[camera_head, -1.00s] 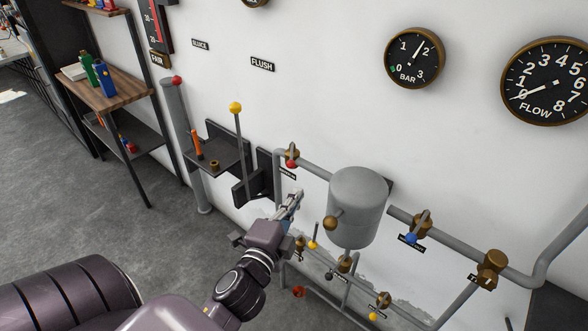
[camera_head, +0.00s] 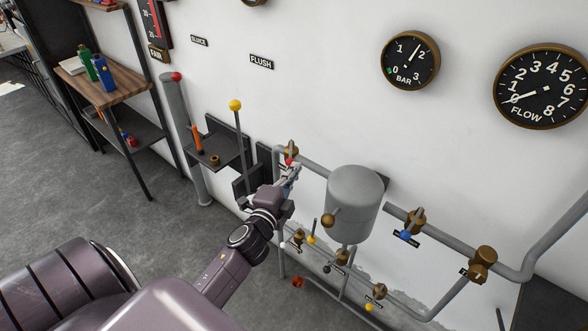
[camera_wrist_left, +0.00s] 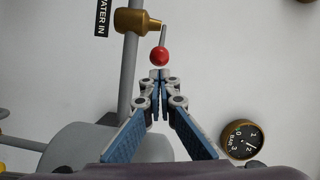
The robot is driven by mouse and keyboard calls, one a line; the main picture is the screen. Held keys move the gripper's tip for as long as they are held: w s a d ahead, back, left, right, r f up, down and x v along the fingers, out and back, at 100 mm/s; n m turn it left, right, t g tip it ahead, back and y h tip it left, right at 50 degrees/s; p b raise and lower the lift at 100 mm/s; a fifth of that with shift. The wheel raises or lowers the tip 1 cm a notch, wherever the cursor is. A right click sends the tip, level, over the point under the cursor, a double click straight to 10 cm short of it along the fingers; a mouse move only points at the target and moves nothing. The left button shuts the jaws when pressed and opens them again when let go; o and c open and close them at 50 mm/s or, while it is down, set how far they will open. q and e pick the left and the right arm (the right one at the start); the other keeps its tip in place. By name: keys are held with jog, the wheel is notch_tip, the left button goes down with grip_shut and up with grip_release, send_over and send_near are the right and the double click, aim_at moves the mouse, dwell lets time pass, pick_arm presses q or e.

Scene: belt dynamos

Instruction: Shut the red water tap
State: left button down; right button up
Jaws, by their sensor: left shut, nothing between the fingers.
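The red water tap is a brass valve (camera_head: 291,151) on the grey pipe, with a short lever ending in a red ball knob (camera_head: 289,162). In the left wrist view the brass body (camera_wrist_left: 138,21) sits on the pipe beside a "WATER IN" label. Its lever there runs roughly along the pipe, and the red knob (camera_wrist_left: 159,57) is at its end. My left gripper (camera_head: 291,170) is shut and empty, close to the knob. In the wrist view its fingertips (camera_wrist_left: 160,75) point at the knob, just short of it; contact cannot be told. My right gripper is out of view.
A grey tank (camera_head: 352,203) stands just right of my gripper. A yellow-knobbed lever (camera_head: 236,106) and a dark wall shelf (camera_head: 218,151) are at left. A blue-knobbed tap (camera_head: 412,225) is further right. Small valves line the lower pipe.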

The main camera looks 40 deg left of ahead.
aim_at(289, 164)
pick_arm(q)
jog(key=shift+s+a, duration=0.3)
jog(key=shift+a, duration=0.1)
dwell(0.6)
jog(key=shift+s+a, duration=0.1)
jog(key=shift+a, duration=0.1)
jog(key=shift+s+a, duration=0.2)
jog(key=shift+a, duration=0.15)
jog(key=shift+s+a+m+h, duration=0.1)
jog(key=shift+a+m+h, duration=0.1)
jog(key=shift+m+h, duration=0.35)
jog(key=shift+s+a+m+h, duration=0.15)
jog(key=shift+m+h, duration=0.2)
jog(key=shift+h, duration=0.3)
jog(key=s+a+m+h, duration=0.1)
jog(key=a+m+h, duration=0.2)
jog(key=a, duration=0.3)
jog(key=shift+s+a+h+b, duration=0.2)
jog(key=shift+h+b, duration=0.15)
jog(key=shift+h, duration=0.45)
